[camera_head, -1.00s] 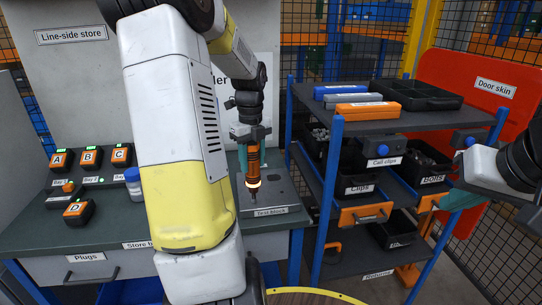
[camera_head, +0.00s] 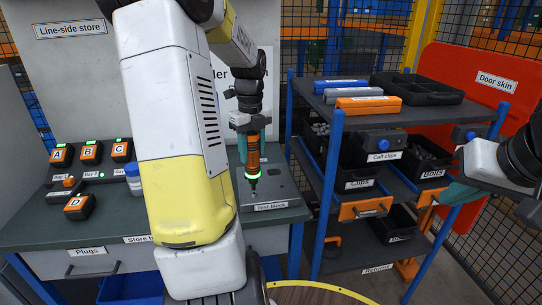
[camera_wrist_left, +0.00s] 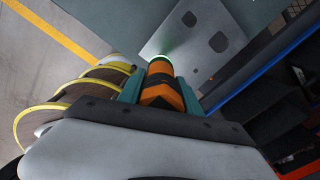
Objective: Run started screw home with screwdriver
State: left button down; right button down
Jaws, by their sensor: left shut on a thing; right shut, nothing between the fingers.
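My left gripper (camera_head: 252,135) is shut on an orange and black screwdriver (camera_head: 253,155), held upright with its bit pointing down. A ring near the screwdriver's lower end glows green. The bit tip is at or just above the top of the grey test block (camera_head: 283,191); I cannot tell if it touches. The screw cannot be made out. In the left wrist view, the screwdriver (camera_wrist_left: 160,88) sits between the teal fingers, with the holed plate of the block (camera_wrist_left: 197,35) beyond it. My right gripper (camera_head: 453,195) is shut and empty at the right, in front of the rack.
The block stands on a dark bench (camera_head: 100,226) with lettered orange boxes (camera_head: 90,151) and a white-and-blue bottle (camera_head: 133,180) at left. A blue-posted rack (camera_head: 330,205) with bins stands close on the right. A red door skin (camera_head: 470,85) is behind it.

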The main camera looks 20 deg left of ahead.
aim_at(251, 133)
pick_arm(q)
jog(key=shift+r, duration=2.8)
